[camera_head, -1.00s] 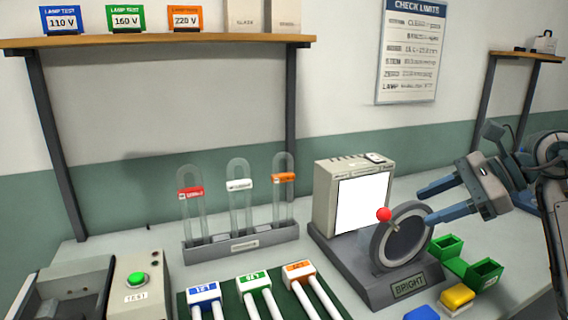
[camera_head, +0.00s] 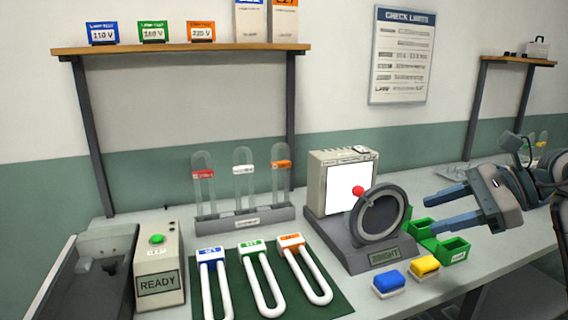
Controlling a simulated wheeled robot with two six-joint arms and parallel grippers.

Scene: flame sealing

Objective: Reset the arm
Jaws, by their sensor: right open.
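My right gripper (camera_head: 440,210) is at the right side of the head view, open and empty, with its two blue-grey fingers pointing left. The fingers appear apart from the ring. My left gripper is not in view.
Three U-shaped tubes (camera_head: 262,285) with blue, green and orange caps lie on a dark green mat (camera_head: 333,306). A rack (camera_head: 243,222) holds three glass tubes behind them. Blue (camera_head: 389,283) and yellow (camera_head: 425,266) blocks lie near green bins (camera_head: 452,249). A READY box (camera_head: 160,284) stands left.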

